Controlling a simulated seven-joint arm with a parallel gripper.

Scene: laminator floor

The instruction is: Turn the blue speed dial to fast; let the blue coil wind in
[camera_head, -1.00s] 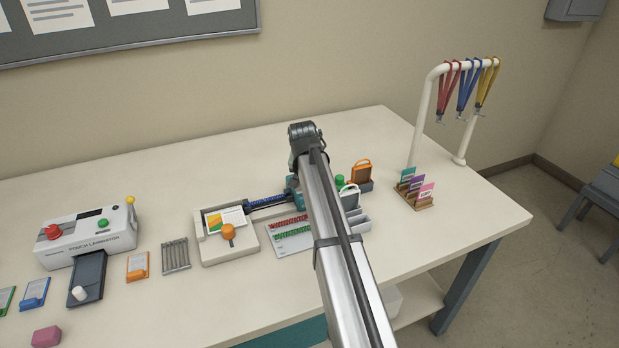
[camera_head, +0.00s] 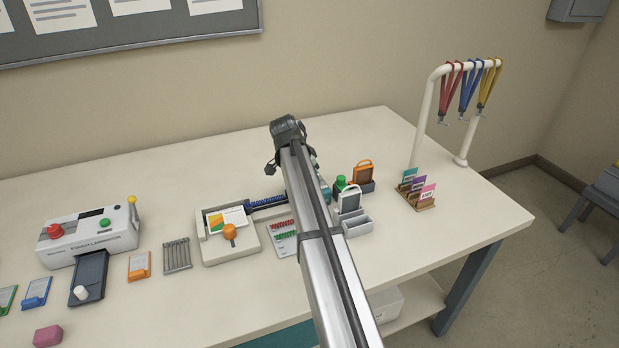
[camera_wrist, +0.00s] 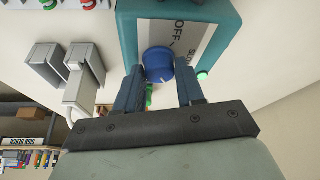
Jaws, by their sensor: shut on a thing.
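The blue speed dial (camera_wrist: 158,64) is on a teal box (camera_wrist: 225,12) in the wrist view, on a grey label plate reading "OFF" and, partly cut off, what looks like "SLOW". My gripper (camera_wrist: 159,84) has one finger on each side of the dial and is shut on it. The dial's exact setting is hard to tell. In the head view, the blue coil (camera_head: 266,202) runs from the cream punch unit to behind my arm. The teal box (camera_head: 323,188) is mostly hidden there by my arm, and my fingers are hidden too.
The cream unit (camera_head: 210,252) with an orange knob is left of my arm. A grey holder (camera_head: 358,227), an orange-handled item (camera_head: 363,173) and a card rack (camera_head: 425,207) are to the right. The lanyard stand (camera_head: 421,120) is at the far right.

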